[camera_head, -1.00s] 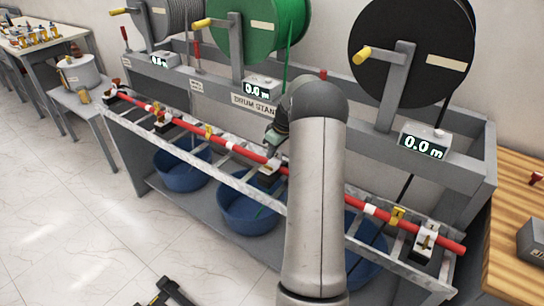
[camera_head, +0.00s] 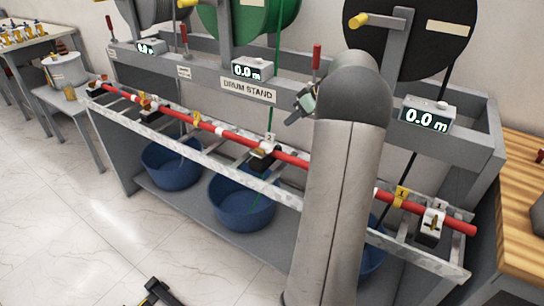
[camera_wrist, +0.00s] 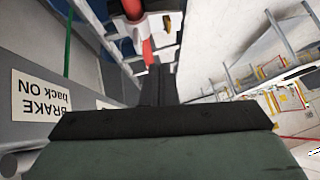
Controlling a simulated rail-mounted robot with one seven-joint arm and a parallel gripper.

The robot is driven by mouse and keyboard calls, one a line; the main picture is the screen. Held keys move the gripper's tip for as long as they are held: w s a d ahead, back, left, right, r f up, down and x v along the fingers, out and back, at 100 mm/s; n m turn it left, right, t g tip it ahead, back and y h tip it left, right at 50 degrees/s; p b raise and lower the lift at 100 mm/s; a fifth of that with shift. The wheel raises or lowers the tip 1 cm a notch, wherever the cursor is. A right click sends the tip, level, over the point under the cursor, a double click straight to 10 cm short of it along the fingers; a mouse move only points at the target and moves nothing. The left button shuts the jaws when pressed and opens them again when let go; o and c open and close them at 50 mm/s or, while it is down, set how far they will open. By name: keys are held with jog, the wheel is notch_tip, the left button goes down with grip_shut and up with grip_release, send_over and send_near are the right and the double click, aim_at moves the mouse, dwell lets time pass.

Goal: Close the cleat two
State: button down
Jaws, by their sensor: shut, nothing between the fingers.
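Cleat two (camera_head: 262,152) is a small white block on a dark base, marked with a "2" plate.
Another cleat (camera_head: 432,224) stands at the bar's right end, and one (camera_head: 149,110) toward the left. A lever with a red handle (camera_head: 316,57) stands behind my gripper. Blue tubs (camera_head: 241,205) sit below. A wooden table (camera_head: 510,222) is at the right.

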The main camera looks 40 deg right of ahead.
jog(key=t, duration=0.1)
send_near(265, 143)
jog(key=w+a+f, duration=0.1)
jog(key=w+a, duration=0.1)
jog(key=a, duration=0.1)
jog(key=f, duration=0.3)
jog(key=f+p, duration=0.1)
jog(key=shift+w+a+f, duration=0.15)
jog(key=shift+w+a, duration=0.1)
jog(key=shift+a, duration=0.05)
